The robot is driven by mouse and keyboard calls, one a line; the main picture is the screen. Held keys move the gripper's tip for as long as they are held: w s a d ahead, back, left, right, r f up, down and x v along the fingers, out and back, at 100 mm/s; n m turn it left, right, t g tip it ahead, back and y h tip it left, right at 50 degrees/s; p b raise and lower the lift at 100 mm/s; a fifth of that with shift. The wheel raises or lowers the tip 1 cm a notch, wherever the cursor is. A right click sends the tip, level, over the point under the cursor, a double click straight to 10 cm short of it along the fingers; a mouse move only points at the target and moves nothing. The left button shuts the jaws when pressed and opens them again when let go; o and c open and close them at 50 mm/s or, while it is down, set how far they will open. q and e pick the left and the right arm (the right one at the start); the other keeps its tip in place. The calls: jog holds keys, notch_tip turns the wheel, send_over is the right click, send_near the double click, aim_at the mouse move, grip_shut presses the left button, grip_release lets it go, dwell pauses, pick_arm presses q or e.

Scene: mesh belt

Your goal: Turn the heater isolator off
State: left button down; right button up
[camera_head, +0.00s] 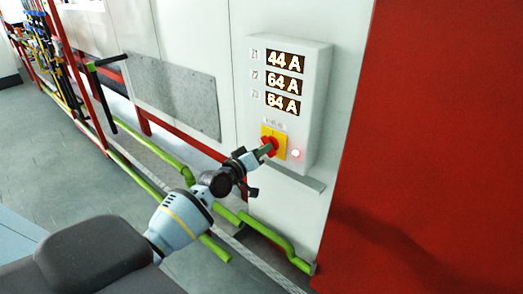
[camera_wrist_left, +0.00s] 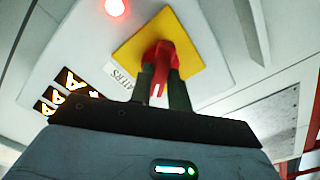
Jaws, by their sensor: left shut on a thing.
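The heater isolator is a red rotary handle (camera_head: 269,144) on a yellow square plate (camera_head: 282,136), low on the front of a white wall box (camera_head: 312,120). My left gripper (camera_head: 262,153) reaches it from the lower left and is shut on the handle. In the left wrist view, the two dark fingers (camera_wrist_left: 160,92) stand on either side of the red handle (camera_wrist_left: 161,56), with the yellow plate (camera_wrist_left: 130,48) behind. The fingers partly hide the handle, so I cannot tell its exact angle. My right gripper is not in view.
Three lit displays on the box read 44 A, 64 A and 64 A (camera_head: 284,83). A red lamp (camera_head: 295,153) glows right of the isolator. A grey ledge (camera_head: 300,178) lies below the box. Green pipes (camera_head: 228,215) run low along the wall. A red panel (camera_head: 430,130) stands at right.

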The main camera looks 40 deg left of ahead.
pick_arm(q)
jog(key=shift+n+p, duration=0.45)
jog(key=shift+n, duration=4.55)
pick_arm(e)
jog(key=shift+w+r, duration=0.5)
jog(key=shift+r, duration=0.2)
pick_arm(q)
jog(key=shift+f, duration=0.1)
jog(key=c, duration=1.3)
grip_release()
jog(key=shift+s+a+p, duration=0.15)
jog(key=shift+s+p, duration=0.05)
jog(key=shift+s, duration=1.75)
jog(key=shift+s+a+p, duration=0.15)
jog(key=shift+s+p, duration=0.05)
jog(key=shift+s, duration=1.75)
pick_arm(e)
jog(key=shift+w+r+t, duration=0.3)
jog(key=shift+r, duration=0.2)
